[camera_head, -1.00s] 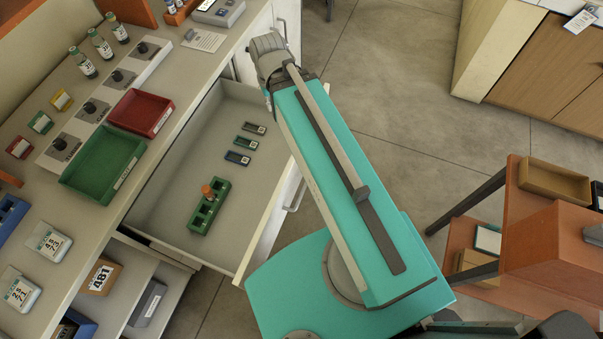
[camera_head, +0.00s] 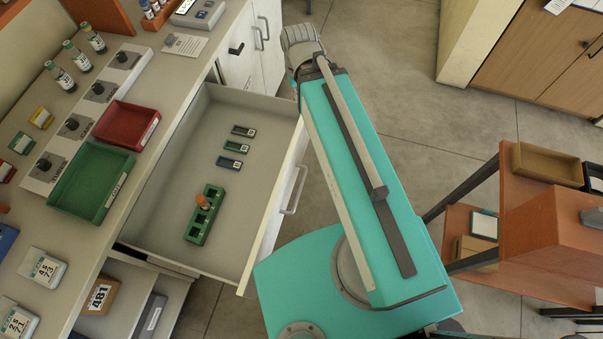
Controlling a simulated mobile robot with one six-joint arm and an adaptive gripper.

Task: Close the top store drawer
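The top store drawer (camera_head: 150,215) is pulled out from under the bench and stands open. Its white front panel (camera_head: 270,215) carries a bar handle (camera_head: 295,190) facing right. Inside lie a green rack (camera_head: 205,215) with an orange-capped item and several small dark slides (camera_head: 233,147). My teal arm stretches up past the drawer's right side, and its grey wrist end is near the drawer's far front corner. My gripper is not visible, hidden beyond or below the wrist. Whether anything touches the drawer cannot be seen.
The bench holds a green tray (camera_head: 85,182), a red tray (camera_head: 127,125), vials and labelled boxes. Below the drawer is an open compartment with a box marked 481 (camera_head: 100,295). An orange shelf unit (camera_head: 545,225) stands at right. Floor is clear beyond my arm.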

